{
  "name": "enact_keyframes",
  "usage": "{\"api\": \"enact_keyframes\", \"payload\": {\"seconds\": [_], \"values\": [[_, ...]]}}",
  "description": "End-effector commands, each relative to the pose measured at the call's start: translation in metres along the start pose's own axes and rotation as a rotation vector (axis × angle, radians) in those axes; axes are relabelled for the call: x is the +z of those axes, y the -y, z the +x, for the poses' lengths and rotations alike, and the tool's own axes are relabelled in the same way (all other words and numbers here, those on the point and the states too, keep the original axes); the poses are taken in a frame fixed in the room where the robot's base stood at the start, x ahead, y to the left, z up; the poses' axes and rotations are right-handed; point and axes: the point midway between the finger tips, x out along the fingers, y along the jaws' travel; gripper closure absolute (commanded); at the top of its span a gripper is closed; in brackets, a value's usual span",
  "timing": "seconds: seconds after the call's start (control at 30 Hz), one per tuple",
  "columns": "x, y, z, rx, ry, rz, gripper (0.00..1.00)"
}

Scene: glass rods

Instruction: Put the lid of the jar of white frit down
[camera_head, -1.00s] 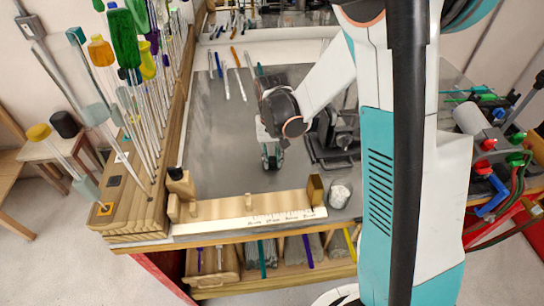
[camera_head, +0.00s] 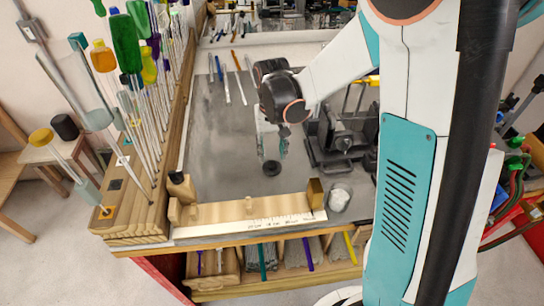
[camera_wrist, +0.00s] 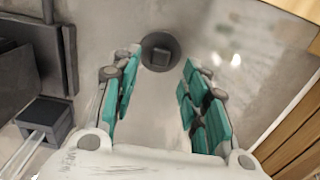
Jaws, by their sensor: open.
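The lid, a dark round disc with a square knob, lies flat on the grey bench top (camera_head: 230,165). It shows in the head view (camera_head: 271,169) and in the wrist view (camera_wrist: 160,52). My gripper (camera_head: 272,147) is open and empty just above and behind the lid in the head view. In the wrist view its teal fingers (camera_wrist: 158,78) stand wide apart, with the lid beyond their tips and clear of them. The jar of white frit (camera_head: 340,197) stands uncovered near the bench's front edge, right of the lid, its white contents showing.
A wooden ruler block (camera_head: 245,213) runs along the front edge. A black metal fixture (camera_head: 342,135) stands right of my gripper. Several thin rods (camera_head: 238,80) lie at the back left. A wooden rack of upright glass rods and tools fills the left. The bench left of the lid is clear.

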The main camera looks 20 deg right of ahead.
Motion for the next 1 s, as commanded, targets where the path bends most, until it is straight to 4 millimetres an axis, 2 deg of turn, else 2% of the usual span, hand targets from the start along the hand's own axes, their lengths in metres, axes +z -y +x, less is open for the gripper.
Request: {"api": "enact_keyframes", "payload": {"seconds": [0.03, 0.2, 0.3, 0.57, 0.77, 1.0], "values": [[0.001, 0.0, -0.013, 0.0, 0.0, 0.0, 0.59], [0.0, 0.0, -0.044, 0.0, 0.0, 0.0, 0.59], [0.0, 0.0, -0.057, 0.0, 0.0, 0.0, 0.59], [0.005, -0.001, -0.076, -0.003, -0.015, -0.005, 0.59], [0.03, -0.006, -0.106, -0.018, -0.097, -0.031, 0.59], [0.069, -0.014, -0.14, -0.037, -0.225, -0.072, 0.59]]}}
